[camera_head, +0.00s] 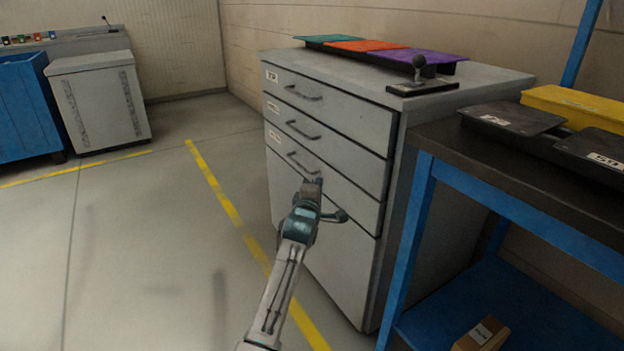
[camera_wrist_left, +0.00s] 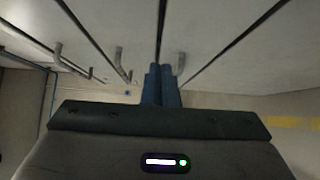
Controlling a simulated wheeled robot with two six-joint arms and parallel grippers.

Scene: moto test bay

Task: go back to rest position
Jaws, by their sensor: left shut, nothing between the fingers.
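My left gripper (camera_head: 312,183) is shut and empty in front of the grey drawer cabinet (camera_head: 322,255). In the head view its tip overlaps the area just below the third drawer handle (camera_head: 302,163). In the left wrist view the blue fingers of my left gripper (camera_wrist_left: 161,85) are together, with a handle (camera_wrist_left: 180,63) close beside them on the right. I cannot tell whether they touch it. The drawers look shut. My right gripper is not in view.
A blue-framed workbench (camera_head: 395,265) with a dark top stands close on the right, with a yellow box (camera_head: 575,104) on it. A joystick-like lever (camera_head: 419,72) and coloured mats (camera_head: 365,46) are on the cabinet. Open floor (camera_head: 130,250) with yellow lines lies left.

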